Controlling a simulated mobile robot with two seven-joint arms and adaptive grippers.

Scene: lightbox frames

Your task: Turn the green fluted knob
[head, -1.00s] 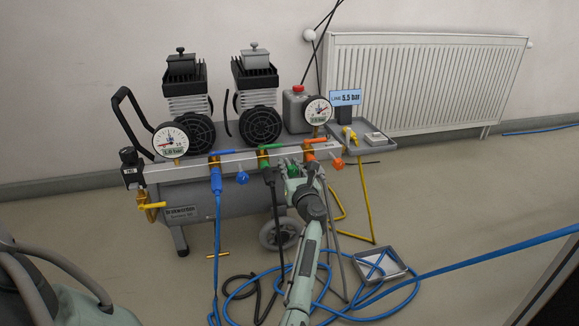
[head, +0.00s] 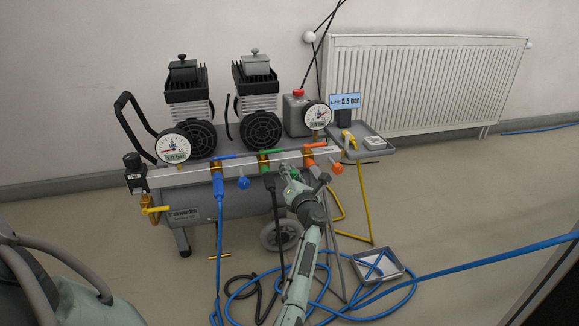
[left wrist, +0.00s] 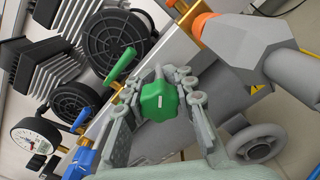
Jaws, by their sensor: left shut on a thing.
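The green fluted knob (left wrist: 159,101) sits between the two fingers of my left gripper (left wrist: 160,94) in the left wrist view. The fingers close on it from both sides, and a short pale mark shows on its face. In the head view, my left gripper (head: 288,176) is at the front of the manifold bar (head: 205,172), just right of the green valve handle (head: 277,152). The knob is mostly hidden there. My right gripper is not in view.
A blue knob (head: 243,183) and an orange knob (head: 337,168) flank the gripper. Hoses hang below, with a blue hose (head: 405,300) looping over the floor around a small tray (head: 379,264). A large grey body (left wrist: 245,38) is close at upper right in the wrist view.

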